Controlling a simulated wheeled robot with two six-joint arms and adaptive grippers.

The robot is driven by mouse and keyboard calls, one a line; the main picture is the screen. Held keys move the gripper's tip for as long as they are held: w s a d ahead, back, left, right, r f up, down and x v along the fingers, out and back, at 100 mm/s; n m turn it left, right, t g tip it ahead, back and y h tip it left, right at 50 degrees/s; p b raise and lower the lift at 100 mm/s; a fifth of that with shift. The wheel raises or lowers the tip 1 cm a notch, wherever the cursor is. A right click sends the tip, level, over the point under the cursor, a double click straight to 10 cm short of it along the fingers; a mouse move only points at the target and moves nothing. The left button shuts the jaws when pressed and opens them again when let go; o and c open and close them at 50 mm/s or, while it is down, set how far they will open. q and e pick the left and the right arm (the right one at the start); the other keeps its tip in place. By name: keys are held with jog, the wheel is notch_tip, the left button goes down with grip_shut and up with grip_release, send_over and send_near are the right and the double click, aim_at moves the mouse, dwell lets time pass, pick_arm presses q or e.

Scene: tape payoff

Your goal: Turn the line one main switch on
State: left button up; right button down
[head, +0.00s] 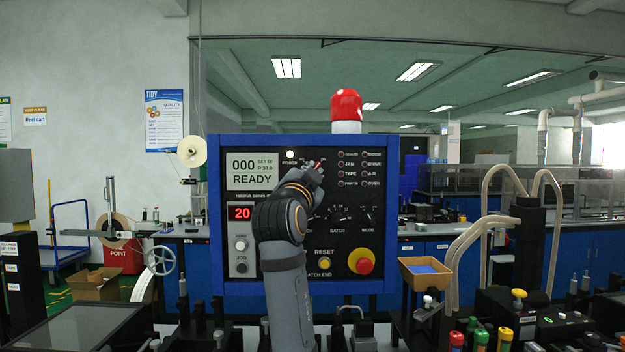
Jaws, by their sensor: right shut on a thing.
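A blue-framed control panel (389,215) stands upright in front of me in the head view. Its display (254,170) reads "READY", and the white POWER lamp (290,155) near the top looks lit. My right gripper (314,170) is at the upper middle of the panel, right of that lamp. It is shut on the main switch, of which only a small red part (319,164) shows at the fingertips. The gripper and arm hide the rest of the switch and its marks, so I cannot read its position. My left gripper is not in view.
A red emergency button (364,266) on a yellow base and a yellow RESET button (324,264) sit low on the panel. A red beacon (346,105) tops it. A brown bin (426,272) and pale hoses (470,240) stand at the right.

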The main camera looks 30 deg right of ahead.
jog(key=shift+m+g, duration=0.4)
jog(key=shift+m, duration=0.3)
jog(key=c, duration=1.4)
grip_release()
jog(key=v, duration=0.7)
jog(key=shift+a+f, duration=0.2)
jog(key=shift+s, duration=0.1)
